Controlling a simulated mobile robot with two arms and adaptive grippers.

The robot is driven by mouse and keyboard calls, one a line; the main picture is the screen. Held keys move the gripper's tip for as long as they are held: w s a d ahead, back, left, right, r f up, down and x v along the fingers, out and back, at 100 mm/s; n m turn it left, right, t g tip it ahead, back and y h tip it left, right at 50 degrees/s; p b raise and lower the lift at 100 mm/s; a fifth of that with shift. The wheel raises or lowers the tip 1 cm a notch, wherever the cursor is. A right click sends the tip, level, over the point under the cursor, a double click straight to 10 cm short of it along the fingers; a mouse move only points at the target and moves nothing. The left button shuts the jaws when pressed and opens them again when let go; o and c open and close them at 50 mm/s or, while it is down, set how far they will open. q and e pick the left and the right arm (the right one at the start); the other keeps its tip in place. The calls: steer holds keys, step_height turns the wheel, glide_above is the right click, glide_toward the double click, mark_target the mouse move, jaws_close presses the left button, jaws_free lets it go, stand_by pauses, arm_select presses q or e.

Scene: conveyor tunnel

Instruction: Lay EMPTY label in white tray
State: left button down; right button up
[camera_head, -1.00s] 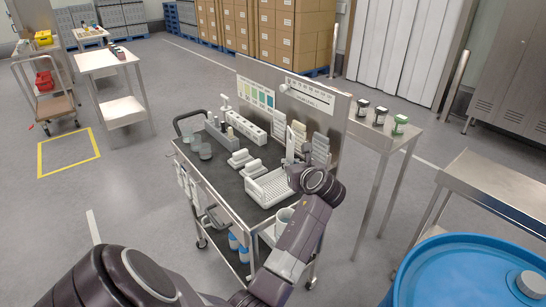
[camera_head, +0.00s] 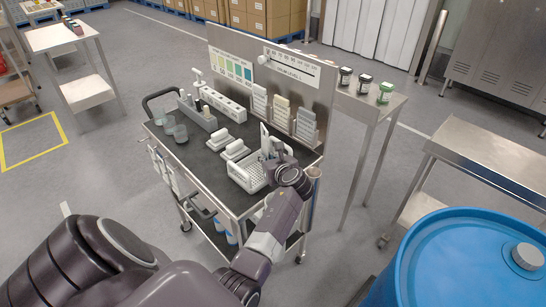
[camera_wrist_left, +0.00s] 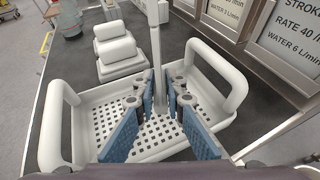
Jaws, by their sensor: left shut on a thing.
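The white tray (camera_head: 240,180) sits on the dark top of the cart. In the left wrist view the tray (camera_wrist_left: 85,125) shows a perforated floor and raised loop handles at both ends. My left gripper (camera_head: 277,157) is over the tray. In the wrist view its blue-padded fingers (camera_wrist_left: 162,108) close around the lower part of a slim, pale upright piece (camera_wrist_left: 156,60). This piece also shows in the head view (camera_head: 265,138). Its top is wider and cut off by the wrist frame. No lettering on it is readable, so I cannot tell whether it is the EMPTY label. My right gripper is out of view.
White blocks (camera_head: 235,150) lie beside the tray, with clear cups (camera_head: 180,133) and a white rack (camera_head: 222,101) farther left. Card holders (camera_head: 306,124) stand along the metal back panel (camera_head: 300,75). A blue drum (camera_head: 460,260) is at the right.

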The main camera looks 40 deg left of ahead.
arm_select(q)
steer(key=shift+a+f, duration=0.1)
steer(key=shift+f, duration=0.85)
steer(key=shift+w, duration=0.5)
steer(key=w, duration=0.3)
steer(key=shift+d+f, duration=0.25)
steer(key=shift+f, duration=0.1)
steer(key=shift+w+f, duration=0.1)
steer(key=shift+f, duration=0.15)
steer(key=shift+r, duration=0.1)
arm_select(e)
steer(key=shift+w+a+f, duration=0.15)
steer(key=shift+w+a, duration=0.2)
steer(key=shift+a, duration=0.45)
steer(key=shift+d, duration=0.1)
arm_select(q)
steer(key=shift+f, duration=0.3)
steer(key=c, duration=2.3)
jaws_free()
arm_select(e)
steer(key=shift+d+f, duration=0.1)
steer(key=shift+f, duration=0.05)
arm_select(q)
steer(key=shift+o, duration=0.2)
